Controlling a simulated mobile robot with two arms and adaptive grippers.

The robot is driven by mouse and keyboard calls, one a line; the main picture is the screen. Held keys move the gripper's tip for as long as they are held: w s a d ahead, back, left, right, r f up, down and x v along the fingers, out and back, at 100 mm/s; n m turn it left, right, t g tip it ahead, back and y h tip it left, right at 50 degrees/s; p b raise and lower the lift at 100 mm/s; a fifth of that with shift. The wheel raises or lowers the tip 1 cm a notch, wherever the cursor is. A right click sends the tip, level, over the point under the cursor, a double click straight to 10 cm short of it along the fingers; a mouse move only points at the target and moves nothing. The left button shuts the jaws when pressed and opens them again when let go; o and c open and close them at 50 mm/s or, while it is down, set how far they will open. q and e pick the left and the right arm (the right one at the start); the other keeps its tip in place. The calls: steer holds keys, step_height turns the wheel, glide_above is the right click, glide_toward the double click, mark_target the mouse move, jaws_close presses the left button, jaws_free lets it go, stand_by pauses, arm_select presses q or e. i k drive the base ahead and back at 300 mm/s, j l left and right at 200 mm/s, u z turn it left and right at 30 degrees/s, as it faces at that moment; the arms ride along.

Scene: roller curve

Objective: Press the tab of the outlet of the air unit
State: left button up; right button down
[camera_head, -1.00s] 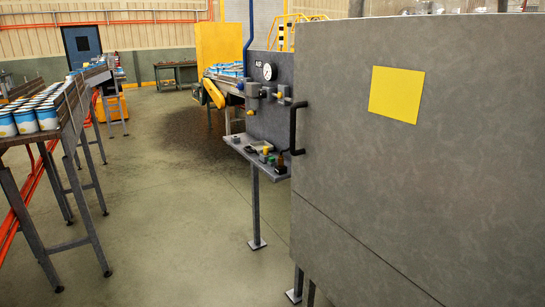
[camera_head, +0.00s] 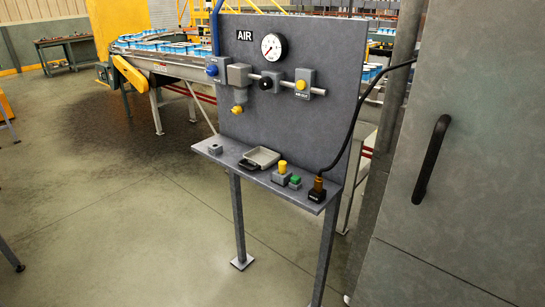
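The air unit (camera_head: 262,85) is mounted on an upright grey panel with an "AIR" sign. A row of parts runs along it: a blue knob at the left, a grey block with a yellow-tipped bowl below, a black knob, and at the right end a grey outlet block (camera_head: 304,85) with a yellow tab (camera_head: 301,85). A round white gauge (camera_head: 273,46) sits above. A small label under the yellow tab is too small to read. Neither of my grippers shows in the head view.
A shelf (camera_head: 232,164) below the panel holds a grey tray (camera_head: 263,157), a yellow-topped part (camera_head: 281,172), a green button (camera_head: 295,181) and a brown plug (camera_head: 317,190) with a black cable. A grey cabinet (camera_head: 480,160) stands close at right. Open floor lies at left.

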mark_target(295, 179)
steer(key=i+j, duration=0.15)
steer(key=j, duration=0.15)
steer(key=i+j+z, duration=0.15)
steer(key=j, duration=0.2)
steer(key=i+j, duration=0.2)
steer(key=i+j+z, duration=0.1)
steer(key=j, duration=0.35)
steer(key=i+j+z, duration=0.1)
steer(key=j, duration=0.25)
steer(key=i+j, duration=0.2)
steer(key=j, duration=0.15)
steer(key=z, duration=0.05)
